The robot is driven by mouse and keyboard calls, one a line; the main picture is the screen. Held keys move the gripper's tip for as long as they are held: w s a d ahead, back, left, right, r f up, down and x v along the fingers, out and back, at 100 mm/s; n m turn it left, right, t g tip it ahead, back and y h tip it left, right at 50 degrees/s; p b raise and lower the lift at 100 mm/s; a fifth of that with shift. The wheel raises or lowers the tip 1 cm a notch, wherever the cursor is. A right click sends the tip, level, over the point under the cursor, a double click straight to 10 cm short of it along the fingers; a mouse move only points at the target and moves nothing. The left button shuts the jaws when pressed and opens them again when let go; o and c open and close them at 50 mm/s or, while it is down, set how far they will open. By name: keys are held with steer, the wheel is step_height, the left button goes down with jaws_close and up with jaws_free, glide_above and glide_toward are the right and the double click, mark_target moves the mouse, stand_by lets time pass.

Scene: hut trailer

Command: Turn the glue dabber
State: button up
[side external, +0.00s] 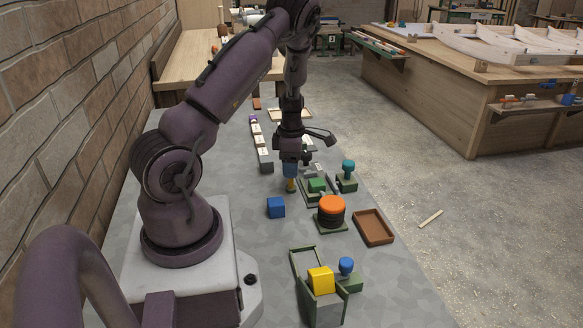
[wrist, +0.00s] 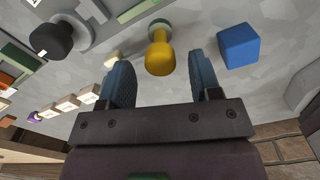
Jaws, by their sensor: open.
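A small yellow, knobbed upright piece, which looks like the glue dabber (wrist: 160,55), stands on the grey table. In the wrist view it is just ahead of and between my blue fingertips. In the side view its yellow lower part (side external: 291,186) shows directly below my gripper (side external: 290,170), and the fingers hide its upper part. My gripper (wrist: 162,78) points down and is open, with one finger on each side in the wrist view. I cannot tell whether either finger touches the piece.
A blue cube (side external: 276,207) stands close by; it also shows in the wrist view (wrist: 239,46). An orange-topped round stack (side external: 331,211), a green block (side external: 317,185), a teal knob (side external: 348,168) and a brown tray (side external: 373,227) stand to the right. A yellow cube (side external: 321,280) is in front.

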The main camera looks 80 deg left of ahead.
step_height(320, 180, up, 12)
stand_by(0.3)
steer(key=shift+f, duration=0.15)
steer(key=s+d+r+m+t, duration=0.1)
steer(key=d+r+m, duration=0.4)
steer(key=d+m, duration=0.5)
steer(key=s+d+r+m+t, duration=0.2)
steer(key=d+r+m, duration=0.4)
steer(key=d+m, duration=0.4)
steer(key=s+d+r+m+t, duration=0.2)
steer(key=d+r+m, duration=0.4)
steer(key=d+m, duration=0.5)
steer(key=shift+m+t, duration=0.3)
steer(key=shift+m, duration=0.5)
steer(key=shift+d, duration=0.1)
